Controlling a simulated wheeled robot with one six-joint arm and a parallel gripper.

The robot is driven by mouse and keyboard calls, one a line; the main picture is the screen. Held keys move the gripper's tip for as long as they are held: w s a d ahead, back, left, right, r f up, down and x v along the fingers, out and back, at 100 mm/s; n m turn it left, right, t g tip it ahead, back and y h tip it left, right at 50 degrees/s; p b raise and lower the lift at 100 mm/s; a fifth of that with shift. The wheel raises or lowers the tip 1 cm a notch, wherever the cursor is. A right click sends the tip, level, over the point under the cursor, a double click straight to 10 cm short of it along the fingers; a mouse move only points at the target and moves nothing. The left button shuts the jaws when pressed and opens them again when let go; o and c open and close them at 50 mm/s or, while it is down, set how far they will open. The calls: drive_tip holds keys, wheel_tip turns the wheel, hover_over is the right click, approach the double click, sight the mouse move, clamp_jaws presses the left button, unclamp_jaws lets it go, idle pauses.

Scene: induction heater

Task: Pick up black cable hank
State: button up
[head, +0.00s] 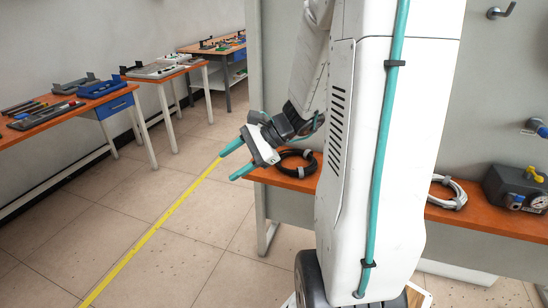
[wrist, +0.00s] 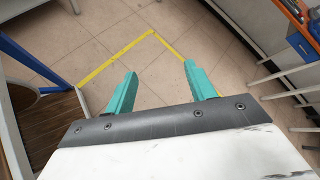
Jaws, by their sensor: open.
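The black cable hank (head: 296,164) lies coiled on the orange-brown bench top in the head view, near the bench's left end. A light-coloured tie shows on its coil. My gripper (head: 233,161) is in front of and to the left of the hank, off the bench's edge and over the floor. Its two teal fingers are apart with nothing between them. In the wrist view my gripper (wrist: 158,85) is also open and empty, with floor tiles below. The hank is not visible in the wrist view.
A white cable hank (head: 448,192) and a dark device with a gauge (head: 518,188) stand farther right on the bench (head: 490,219). Other tables (head: 70,113) with tools line the left wall. The tiled floor with a yellow line (head: 150,232) is clear.

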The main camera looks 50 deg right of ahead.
drive_tip(key=w+d+f+m+t+h, duration=0.1)
drive_tip(key=d+f+m+t, duration=0.1)
drive_tip(key=d+f+m, duration=0.3)
drive_tip(key=d+f+m+t+h, duration=0.1)
drive_tip(key=d+m+t, duration=0.15)
drive_tip(key=d, duration=0.45)
drive_tip(key=m+t+h, duration=0.2)
drive_tip(key=m+h, duration=0.5)
drive_tip(key=m, duration=0.2)
approach(285, 166)
drive_tip(key=shift+w+f, duration=0.15)
drive_tip(key=shift+w, duration=0.05)
drive_tip(key=shift+w+f, duration=0.2)
drive_tip(key=shift+w, duration=0.15)
drive_tip(key=x, duration=0.6)
drive_tip(key=shift+w, duration=0.4)
clamp_jaws()
